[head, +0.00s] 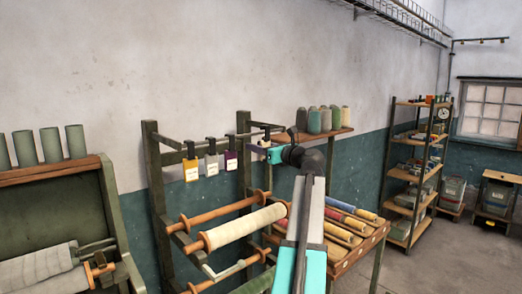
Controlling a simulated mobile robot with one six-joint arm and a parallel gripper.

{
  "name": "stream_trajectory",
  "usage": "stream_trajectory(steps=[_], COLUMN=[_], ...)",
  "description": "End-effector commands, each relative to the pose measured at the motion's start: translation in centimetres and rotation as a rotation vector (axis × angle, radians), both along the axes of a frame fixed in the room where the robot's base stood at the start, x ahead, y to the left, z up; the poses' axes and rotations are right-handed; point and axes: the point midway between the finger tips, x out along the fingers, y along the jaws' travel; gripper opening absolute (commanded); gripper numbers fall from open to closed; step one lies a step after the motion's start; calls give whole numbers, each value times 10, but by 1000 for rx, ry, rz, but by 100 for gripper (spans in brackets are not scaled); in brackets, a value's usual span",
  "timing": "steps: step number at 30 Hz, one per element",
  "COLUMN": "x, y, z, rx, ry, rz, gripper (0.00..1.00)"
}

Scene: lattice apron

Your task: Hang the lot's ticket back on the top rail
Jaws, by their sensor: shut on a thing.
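The dark top rail (172,143) runs between the posts of a green wooden rack. Three tickets hang from it on dark clips: a yellow one (191,171), a grey one (211,165) and a purple one (231,161). My gripper (264,144) is at the rail's right end, beside the right post and right of the purple ticket. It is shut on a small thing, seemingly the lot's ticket. Little of it shows, only a small pale patch and dark parts at the jaws. I cannot tell whether it touches the rail.
Below the rail, the rack carries wooden rollers, one with a cream roll (245,227). A sloped tray (345,262) of coloured rolls stands to the right. Grey-green cones (314,121) stand on a shelf (335,133) behind my gripper. Open floor lies at the right.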

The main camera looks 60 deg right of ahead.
Motion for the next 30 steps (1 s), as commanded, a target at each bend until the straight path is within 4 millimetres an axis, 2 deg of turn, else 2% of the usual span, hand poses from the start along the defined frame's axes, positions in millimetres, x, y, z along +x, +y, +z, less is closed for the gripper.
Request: stream_trajectory(steps=[15,30], x=[25,23], y=[-9,-9], z=[-1,-13], rx=[1,0], ry=[-1,-1], rz=[0,-1], gripper=[14,14])
